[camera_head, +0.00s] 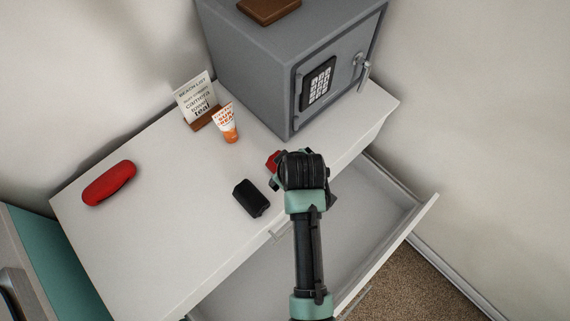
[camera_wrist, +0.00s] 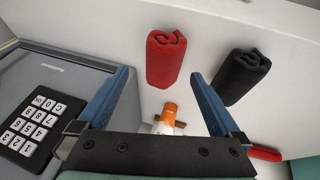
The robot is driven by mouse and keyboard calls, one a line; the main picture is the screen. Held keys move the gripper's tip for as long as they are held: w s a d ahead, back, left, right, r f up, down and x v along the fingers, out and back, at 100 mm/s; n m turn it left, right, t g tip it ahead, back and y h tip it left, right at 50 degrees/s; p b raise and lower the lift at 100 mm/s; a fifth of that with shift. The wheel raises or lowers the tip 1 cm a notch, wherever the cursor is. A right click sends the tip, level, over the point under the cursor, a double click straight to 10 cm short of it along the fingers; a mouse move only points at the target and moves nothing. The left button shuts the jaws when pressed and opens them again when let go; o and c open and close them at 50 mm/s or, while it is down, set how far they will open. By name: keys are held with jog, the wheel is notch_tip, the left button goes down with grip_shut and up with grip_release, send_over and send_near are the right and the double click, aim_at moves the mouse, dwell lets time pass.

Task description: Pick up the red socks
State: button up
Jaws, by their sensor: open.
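The red socks (camera_wrist: 166,60) are a rolled bundle on the white dresser top, between and beyond my fingertips in the wrist view. In the head view only a bit of the red socks (camera_head: 272,158) shows, the rest hidden behind my wrist. My gripper (camera_wrist: 160,74) is open, with its two blue fingers apart and nothing held between them. In the head view my gripper (camera_head: 303,178) is over the dresser top, and its fingers are mostly hidden. I cannot tell its exact height above the socks.
Black rolled socks (camera_head: 251,198) lie close to the red ones. An orange-white tube (camera_head: 226,124), a small sign (camera_head: 197,99) and a red case (camera_head: 109,184) stand or lie farther left. A grey safe (camera_head: 285,65) rises behind. A drawer (camera_head: 370,200) is open below.

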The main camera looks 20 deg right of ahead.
aim_at(270, 164)
jog(key=shift+x, duration=2.8)
jog(key=shift+s+a, duration=0.1)
jog(key=shift+c, duration=0.3)
jog(key=c, duration=1.1)
